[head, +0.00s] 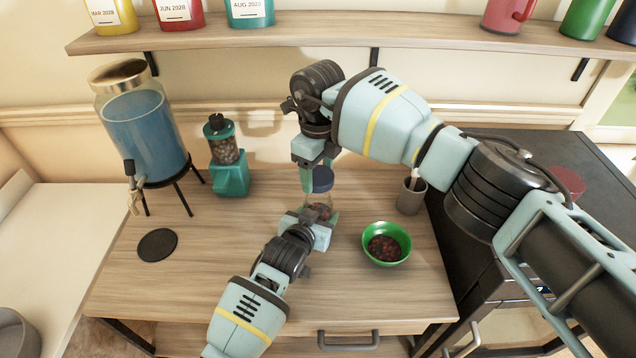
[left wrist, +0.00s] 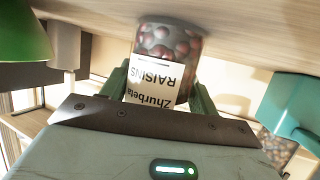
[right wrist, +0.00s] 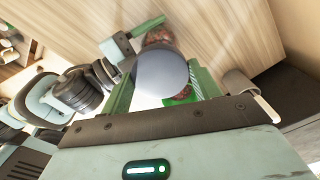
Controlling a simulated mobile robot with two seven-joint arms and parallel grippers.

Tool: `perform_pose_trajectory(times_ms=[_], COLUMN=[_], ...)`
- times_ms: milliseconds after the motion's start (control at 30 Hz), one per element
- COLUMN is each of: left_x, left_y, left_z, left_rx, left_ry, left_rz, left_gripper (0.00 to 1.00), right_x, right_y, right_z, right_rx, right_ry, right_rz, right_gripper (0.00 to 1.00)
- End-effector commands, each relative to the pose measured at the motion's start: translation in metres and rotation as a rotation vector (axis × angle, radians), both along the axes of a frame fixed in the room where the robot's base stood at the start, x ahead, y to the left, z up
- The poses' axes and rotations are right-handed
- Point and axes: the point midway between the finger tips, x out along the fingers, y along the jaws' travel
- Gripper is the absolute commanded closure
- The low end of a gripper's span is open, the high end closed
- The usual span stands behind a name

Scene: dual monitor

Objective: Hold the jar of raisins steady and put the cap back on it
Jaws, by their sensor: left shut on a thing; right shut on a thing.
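The raisin jar (head: 318,207) stands on the wooden table, clear with dark raisins inside. In the left wrist view the jar (left wrist: 168,45) has a white label reading "RAISINS". My left gripper (head: 318,222) is shut on the jar's body from the near side. My right gripper (head: 312,175) is shut on the cap from above. In the right wrist view the cap (right wrist: 162,74) sits between the green fingers and hides much of the jar.
A green bowl of raisins (head: 386,244) stands right of the jar, and a grey cup (head: 411,195) behind it. A teal coffee grinder (head: 229,172), a drink dispenser (head: 145,125) and a black coaster (head: 157,245) are to the left. A shelf (head: 300,35) runs above.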

Motion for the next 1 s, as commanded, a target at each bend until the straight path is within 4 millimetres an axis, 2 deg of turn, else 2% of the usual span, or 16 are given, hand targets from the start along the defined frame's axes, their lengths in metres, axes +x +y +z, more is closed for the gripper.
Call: perform_pose_trajectory(times_ms=[100, 233, 767, 1000], left_x=[0.000, 0.000, 0.000, 0.000], left_y=[0.000, 0.000, 0.000, 0.000], left_z=[0.000, 0.000, 0.000, 0.000], left_rx=[0.000, 0.000, 0.000, 0.000], left_ry=[0.000, 0.000, 0.000, 0.000], left_rz=[0.000, 0.000, 0.000, 0.000], left_gripper=[0.81, 0.81, 0.81, 0.81], right_x=[0.000, 0.000, 0.000, 0.000], right_y=[0.000, 0.000, 0.000, 0.000], right_z=[-0.017, -0.029, -0.030, -0.041], right_rx=[-0.001, 0.000, -0.001, 0.000], right_ry=[0.002, 0.000, -0.001, 0.000], right_rz=[-0.001, -0.001, -0.001, -0.001], right_gripper=[0.59, 0.59, 0.59, 0.59])
